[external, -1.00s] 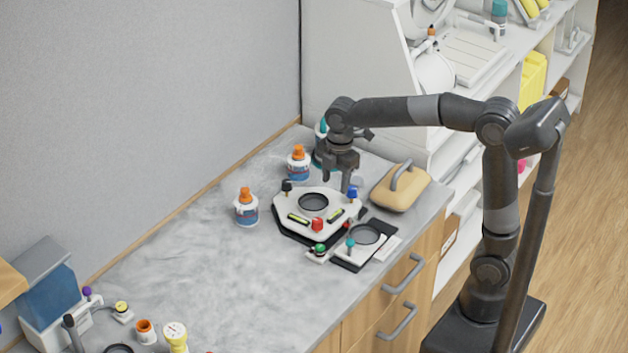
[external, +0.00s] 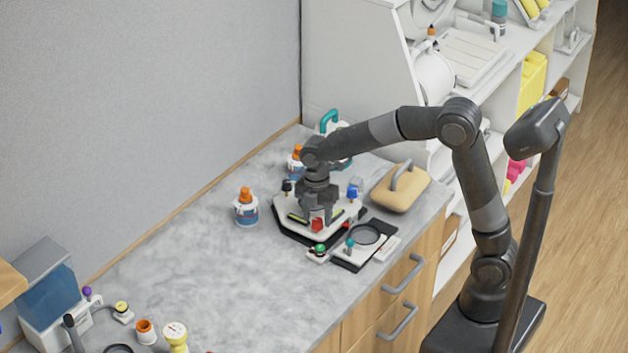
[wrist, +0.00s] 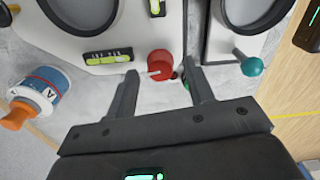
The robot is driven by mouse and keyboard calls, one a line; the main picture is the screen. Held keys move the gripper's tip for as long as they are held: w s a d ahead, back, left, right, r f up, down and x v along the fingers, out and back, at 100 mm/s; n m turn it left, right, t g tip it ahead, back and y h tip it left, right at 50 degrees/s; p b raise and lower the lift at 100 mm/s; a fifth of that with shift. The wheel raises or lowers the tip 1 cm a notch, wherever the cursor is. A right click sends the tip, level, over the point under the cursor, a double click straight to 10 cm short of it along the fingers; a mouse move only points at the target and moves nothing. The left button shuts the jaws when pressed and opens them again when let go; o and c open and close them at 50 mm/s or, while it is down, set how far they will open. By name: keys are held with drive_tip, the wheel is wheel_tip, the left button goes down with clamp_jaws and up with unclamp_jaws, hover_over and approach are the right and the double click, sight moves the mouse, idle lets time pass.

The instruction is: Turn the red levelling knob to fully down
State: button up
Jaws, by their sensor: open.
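The red levelling knob (external: 317,225) stands at the front corner of the white levelling plate (external: 346,209) on the counter. In the wrist view the red knob (wrist: 161,64) shows a pale pointer on its left side. My gripper (external: 318,216) hangs over the plate, right by the red knob, and hides part of the plate. In the wrist view my gripper (wrist: 162,80) is open, with one finger on each side of the red knob's line. I cannot tell whether the fingertips are level with the knob or touch it.
A black knob (external: 287,187) and a blue knob (external: 352,193) sit on the plate's other corners. A smaller device with a teal knob (external: 350,243) and a green knob (external: 320,249) stand close by. Orange-capped bottles (external: 246,208) stand left.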

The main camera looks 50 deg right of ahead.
drive_tip(key=shift+f, duration=0.6)
drive_tip(key=c, duration=1)
drive_tip(key=shift+m, duration=0.3)
